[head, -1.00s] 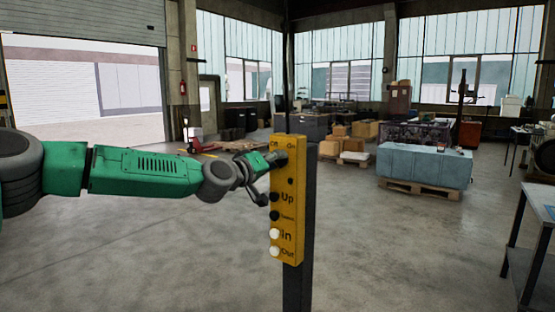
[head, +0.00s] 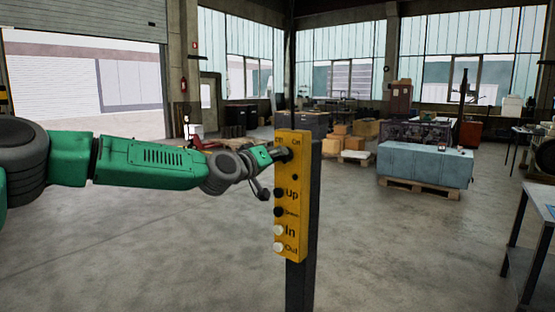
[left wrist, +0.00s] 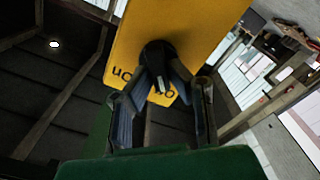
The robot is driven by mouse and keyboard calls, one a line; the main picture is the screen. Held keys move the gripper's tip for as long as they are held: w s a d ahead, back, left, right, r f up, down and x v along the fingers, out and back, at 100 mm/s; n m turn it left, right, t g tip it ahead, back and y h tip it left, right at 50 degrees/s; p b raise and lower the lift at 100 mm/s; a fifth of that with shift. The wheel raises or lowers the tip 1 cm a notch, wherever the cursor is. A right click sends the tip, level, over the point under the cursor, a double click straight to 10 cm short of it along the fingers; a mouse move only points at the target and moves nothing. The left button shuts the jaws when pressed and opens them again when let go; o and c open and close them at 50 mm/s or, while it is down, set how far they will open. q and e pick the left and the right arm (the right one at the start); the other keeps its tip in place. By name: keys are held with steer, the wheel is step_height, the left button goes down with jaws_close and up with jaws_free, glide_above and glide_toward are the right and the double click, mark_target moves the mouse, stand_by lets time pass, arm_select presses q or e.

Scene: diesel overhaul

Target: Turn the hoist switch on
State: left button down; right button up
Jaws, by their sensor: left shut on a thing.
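The yellow control panel (head: 291,220) hangs upright in front of a dark post. The hoist switch (left wrist: 157,56) is a black rotary knob near its top, with the words On and Off beside it, upside down in the left wrist view. In the head view the switch is mostly hidden by my left gripper (head: 280,155). In the left wrist view the fingers of my left gripper (left wrist: 161,84) are shut around the knob's grip, one on each side. A pale mark on the grip lies close to the Off label. My right gripper is not in view.
Below the switch the panel carries buttons marked Up, Down, In and Out. The dark post (head: 303,270) stands right behind it. A blue covered block (head: 425,166) on a pallet and a grey table (head: 535,245) are to the right.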

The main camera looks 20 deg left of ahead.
arm_select(q)
steer(key=m, duration=0.1)
steer(key=f+m+b, duration=0.1)
steer(key=m+b, duration=0.1)
steer(key=shift+s+d+f, duration=0.1)
steer(key=shift+d+f, duration=0.1)
steer(key=shift+d, duration=0.05)
steer(key=m+b, duration=0.2)
steer(key=m, duration=0.3)
steer(key=shift+b, duration=0.35)
steer(key=m+b, duration=0.2)
steer(key=m, duration=0.3)
steer(key=shift+m+b, duration=0.7)
steer(key=shift+m, duration=1.1)
steer(key=shift+r, duration=0.1)
steer(key=c, duration=1.5)
jaws_free()
steer(key=shift+c, duration=0.2)
steer(key=v, duration=1.1)
steer(key=shift+a, duration=0.3)
